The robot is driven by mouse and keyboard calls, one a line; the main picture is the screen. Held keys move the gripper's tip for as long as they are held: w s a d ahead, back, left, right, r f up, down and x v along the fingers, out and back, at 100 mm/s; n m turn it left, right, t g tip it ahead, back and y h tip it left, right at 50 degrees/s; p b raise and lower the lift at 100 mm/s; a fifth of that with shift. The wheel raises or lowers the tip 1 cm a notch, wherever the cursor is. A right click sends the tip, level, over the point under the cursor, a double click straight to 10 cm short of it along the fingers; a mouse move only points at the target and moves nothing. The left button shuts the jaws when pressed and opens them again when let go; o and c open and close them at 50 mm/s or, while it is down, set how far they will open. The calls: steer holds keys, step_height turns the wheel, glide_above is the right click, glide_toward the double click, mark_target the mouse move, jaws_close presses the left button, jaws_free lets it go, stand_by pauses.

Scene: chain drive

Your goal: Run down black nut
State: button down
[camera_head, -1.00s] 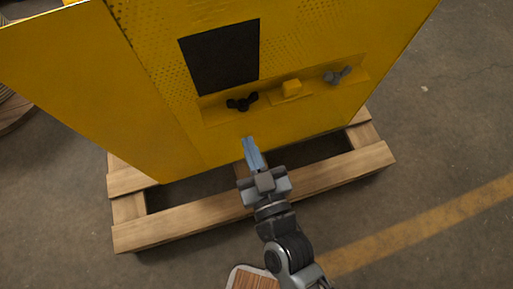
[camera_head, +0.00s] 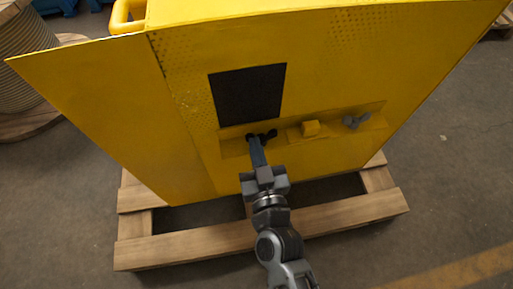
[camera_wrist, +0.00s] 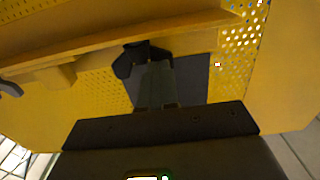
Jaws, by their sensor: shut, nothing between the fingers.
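The black nut (camera_head: 270,135) is a dark wing nut on the left part of a yellow strip on the yellow panel (camera_head: 190,150). My gripper (camera_head: 255,145) is shut with nothing between its fingers, and its tips are right at the nut, covering part of it. In the wrist view the black nut (camera_wrist: 124,62) shows just beyond the fingertips (camera_wrist: 155,72), with one wing out to the left. I cannot tell whether the tips touch the nut.
A grey wing nut (camera_head: 357,120) and a yellow block (camera_head: 310,129) sit further right on the strip. A dark square opening or plate (camera_head: 248,95) is above. The panel stands on a wooden pallet (camera_head: 330,218). A cable spool (camera_head: 22,65) is at the far left.

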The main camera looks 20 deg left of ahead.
steer(key=shift+r+p, duration=0.2)
steer(key=shift+p, duration=0.55)
steer(key=shift+a+f+m+h+p, duration=0.15)
steer(key=shift+m+h+p, duration=0.15)
steer(key=shift+h+p, duration=0.15)
